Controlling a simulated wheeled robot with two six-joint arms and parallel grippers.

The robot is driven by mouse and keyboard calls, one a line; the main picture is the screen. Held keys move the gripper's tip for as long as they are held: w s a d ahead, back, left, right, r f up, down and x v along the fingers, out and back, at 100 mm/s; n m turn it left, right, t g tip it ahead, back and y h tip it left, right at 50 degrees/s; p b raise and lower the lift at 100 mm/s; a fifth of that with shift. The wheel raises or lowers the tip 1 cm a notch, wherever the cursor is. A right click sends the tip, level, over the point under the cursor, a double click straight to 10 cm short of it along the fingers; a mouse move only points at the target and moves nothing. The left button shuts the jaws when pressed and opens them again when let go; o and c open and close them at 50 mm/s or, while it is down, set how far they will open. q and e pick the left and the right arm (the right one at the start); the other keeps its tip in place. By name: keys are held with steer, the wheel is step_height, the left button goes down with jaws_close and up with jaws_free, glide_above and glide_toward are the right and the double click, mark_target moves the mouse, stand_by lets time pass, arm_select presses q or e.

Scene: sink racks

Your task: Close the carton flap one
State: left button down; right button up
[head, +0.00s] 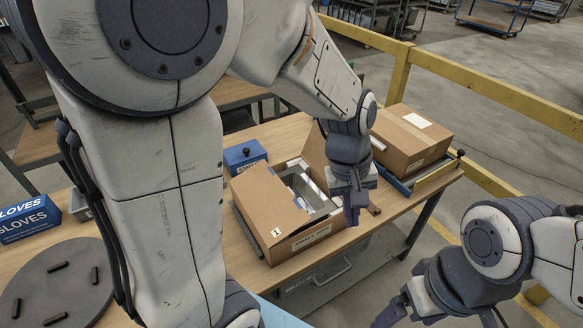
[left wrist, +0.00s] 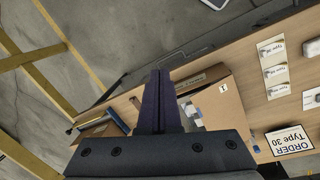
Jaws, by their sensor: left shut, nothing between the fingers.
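The open brown carton (head: 310,238) stands on the wooden table, with grey and white contents showing inside. A brown panel marked "1" (head: 258,200) lies over its left side; it also shows in the left wrist view (left wrist: 226,106). I cannot tell whether it lies fully flat. Another flap (head: 314,150) stands up at the far side, partly behind my left arm. My right gripper (head: 388,316) is at the bottom edge, partly cut off.
A closed carton (head: 412,138) sits on a blue-and-yellow frame at the right. A blue box (head: 244,156) stands behind the open carton. A blue gloves box (head: 28,218) and grey round plate (head: 60,285) are at left. A yellow rail (head: 480,95) runs behind.

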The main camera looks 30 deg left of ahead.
arm_select(q)
steer(key=w+a+f+n+p, duration=0.1)
steer(key=w+a+n, duration=0.9)
steer(key=a+n, duration=0.1)
steer(key=n+t+p, duration=0.1)
steer(key=n+t, duration=0.1)
steer(key=n, duration=1)
glide_toward(284, 187)
steer(key=p+x, duration=0.2)
steer(key=x, duration=0.4)
steer(key=shift+f+p, duration=0.3)
steer(key=shift+f, duration=0.2)
steer(key=b+x, duration=0.1)
steer(key=x, duration=0.3)
steer(key=shift+w+f+b, duration=0.15)
steer(key=shift+f+b, duration=0.05)
steer(key=shift+b, duration=0.2)
steer(key=shift+d+r, duration=0.1)
steer(key=shift+r, duration=0.05)
